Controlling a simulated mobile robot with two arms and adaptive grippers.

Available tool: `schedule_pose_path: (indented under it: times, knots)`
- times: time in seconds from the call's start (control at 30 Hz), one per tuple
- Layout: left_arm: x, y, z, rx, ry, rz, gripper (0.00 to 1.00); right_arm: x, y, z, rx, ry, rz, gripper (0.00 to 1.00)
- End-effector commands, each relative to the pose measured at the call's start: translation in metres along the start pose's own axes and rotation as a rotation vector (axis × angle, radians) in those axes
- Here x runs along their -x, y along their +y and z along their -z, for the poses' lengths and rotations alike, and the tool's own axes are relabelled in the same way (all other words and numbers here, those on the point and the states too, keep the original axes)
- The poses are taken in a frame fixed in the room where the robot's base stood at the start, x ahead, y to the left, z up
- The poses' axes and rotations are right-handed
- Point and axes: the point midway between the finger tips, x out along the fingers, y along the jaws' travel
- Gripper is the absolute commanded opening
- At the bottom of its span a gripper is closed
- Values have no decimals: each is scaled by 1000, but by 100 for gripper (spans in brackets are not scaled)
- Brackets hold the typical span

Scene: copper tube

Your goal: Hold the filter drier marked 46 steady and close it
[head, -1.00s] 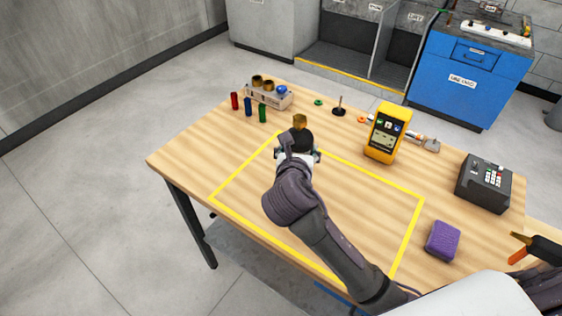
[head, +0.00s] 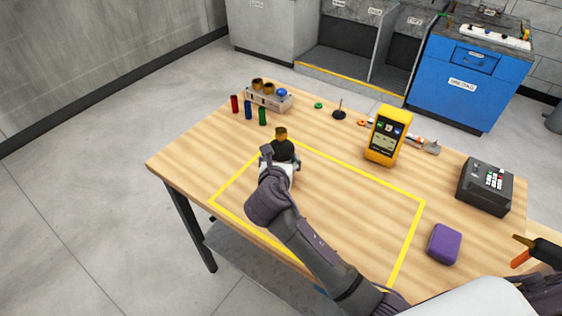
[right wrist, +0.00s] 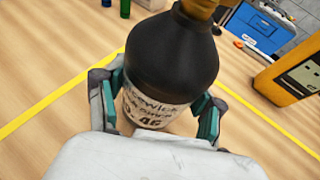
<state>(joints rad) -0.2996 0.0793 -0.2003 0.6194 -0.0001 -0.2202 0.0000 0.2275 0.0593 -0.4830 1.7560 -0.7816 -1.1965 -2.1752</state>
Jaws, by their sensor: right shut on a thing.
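The filter drier (head: 283,150) is a dark bottle-shaped body with a brass-coloured fitting (head: 281,133) on top. In the right wrist view the drier (right wrist: 172,55) has a pale label ending in "46". My right gripper (head: 281,158) is shut around its lower body; in the right wrist view the gripper (right wrist: 160,108) has a teal-padded finger on each side. The drier's base is hidden, so I cannot tell whether it touches the table. The top of the fitting is cut off in the wrist view. My left gripper is not in view.
The wooden table (head: 340,235) has a yellow-taped area, mostly clear. Red, blue and green cylinders (head: 248,108) and a small rack (head: 269,100) stand at the back left. A yellow meter (head: 387,136), a black keypad device (head: 485,184) and a purple block (head: 444,243) stand right.

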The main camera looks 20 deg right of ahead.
Motion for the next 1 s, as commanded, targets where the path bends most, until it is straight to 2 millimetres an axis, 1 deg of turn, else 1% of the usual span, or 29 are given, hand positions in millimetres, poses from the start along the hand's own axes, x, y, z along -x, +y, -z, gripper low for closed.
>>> schedule_pose_path:
  times: [0.1, 0.43, 0.47, 0.6, 1.0]
  knots:
    - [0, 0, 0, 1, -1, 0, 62, -4, 0, 8, -2, -4, -1, 0]
    - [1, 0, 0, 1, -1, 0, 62, -4, 0, 10, -2, -5, -2, 0]
    - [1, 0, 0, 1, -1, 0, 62, -5, 0, 12, -1, -1, -1, 69]
    - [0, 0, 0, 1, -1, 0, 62, -5, 0, 12, -1, -1, -1, 93]
    - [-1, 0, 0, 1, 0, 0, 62, -2, 0, 10, -2, -1, -2, 93]
